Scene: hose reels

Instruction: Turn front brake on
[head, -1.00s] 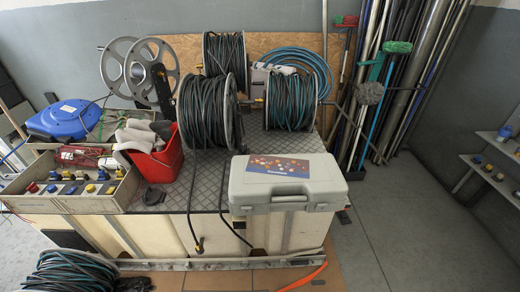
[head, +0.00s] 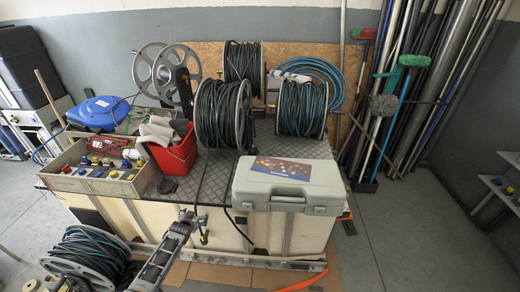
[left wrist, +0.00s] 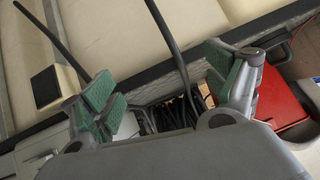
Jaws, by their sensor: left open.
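The front hose reel (head: 222,112) stands on the workbench top, with dark hose wound on it and a grey side disc (head: 244,115) on its right. I cannot make out its brake at this size. My left gripper (head: 189,222) is open and empty in front of the bench, below and nearer than the front reel and apart from it. In the left wrist view its green-padded fingers (left wrist: 165,95) are spread wide, with dark coiled hose (left wrist: 180,112) showing beyond them. My right gripper is not in view.
A grey case (head: 288,184) lies at the bench's front right. A red bucket (head: 175,155) and a box of connectors (head: 100,175) stand left of the reel. More reels (head: 302,107) stand behind. Loose black hose (head: 200,185) hangs over the front edge.

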